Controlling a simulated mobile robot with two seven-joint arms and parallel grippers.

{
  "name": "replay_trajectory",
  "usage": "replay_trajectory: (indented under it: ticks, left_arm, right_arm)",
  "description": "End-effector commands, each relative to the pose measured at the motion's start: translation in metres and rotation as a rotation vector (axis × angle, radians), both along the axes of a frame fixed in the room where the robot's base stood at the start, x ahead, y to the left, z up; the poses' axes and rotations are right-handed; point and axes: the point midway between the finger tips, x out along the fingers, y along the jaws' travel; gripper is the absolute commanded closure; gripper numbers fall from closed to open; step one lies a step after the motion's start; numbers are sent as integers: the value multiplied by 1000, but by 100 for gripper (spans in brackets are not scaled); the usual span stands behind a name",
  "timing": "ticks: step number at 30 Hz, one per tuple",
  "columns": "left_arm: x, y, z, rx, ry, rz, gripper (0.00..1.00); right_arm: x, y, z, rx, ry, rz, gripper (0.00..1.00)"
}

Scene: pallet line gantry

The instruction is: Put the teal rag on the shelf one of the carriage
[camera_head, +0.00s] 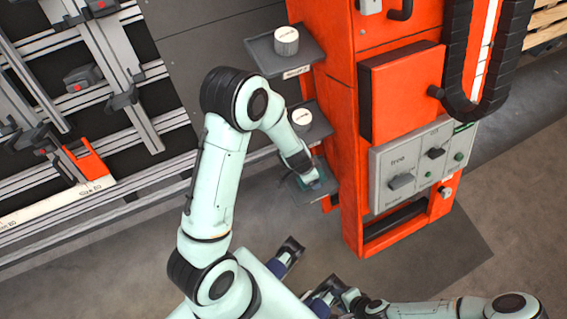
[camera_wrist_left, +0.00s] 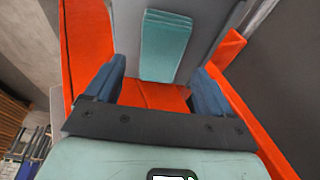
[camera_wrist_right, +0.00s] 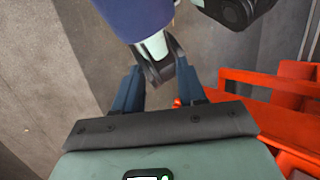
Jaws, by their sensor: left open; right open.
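The teal rag (camera_wrist_left: 166,45) lies flat and folded on a grey shelf (camera_wrist_left: 205,15) in the left wrist view. In the head view this is the lowest shelf (camera_head: 300,197) on the orange carriage (camera_head: 335,90), and the rag is mostly hidden by my left gripper (camera_head: 316,184). In the left wrist view my left gripper (camera_wrist_left: 155,85) is open, with the rag ahead of its fingers and nothing between them. My right gripper (camera_head: 305,278) is low in the head view, away from the carriage. It is open and empty in the right wrist view (camera_wrist_right: 160,75).
A top shelf (camera_head: 265,57) and a middle shelf (camera_head: 322,128) each hold a white-topped round object. A grey control panel (camera_head: 420,165) and a black cable chain (camera_head: 455,60) are on the right. Metal rails (camera_head: 130,75) fill the left.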

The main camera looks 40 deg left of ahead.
Motion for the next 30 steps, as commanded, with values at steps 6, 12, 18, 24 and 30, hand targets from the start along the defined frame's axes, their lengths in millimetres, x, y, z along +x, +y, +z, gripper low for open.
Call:
replay_trajectory:
  ticks: [6,12,18,24,30]
  left_arm:
    - [-43,20,-5,1,2,6,17]
    - [-83,37,-5,1,2,8,17]
    - [-103,44,-3,0,1,6,17]
    - [-110,46,-2,1,1,2,17]
    - [-111,46,-1,0,1,1,17]
  right_arm:
    - [7,0,-23,-4,-27,-8,60]
    - [17,-1,-41,-11,-59,-15,60]
    - [31,-7,-51,-27,-97,-29,60]
    - [37,-10,-55,-36,-115,-36,60]
    - [37,-10,-54,-37,-116,-37,60]
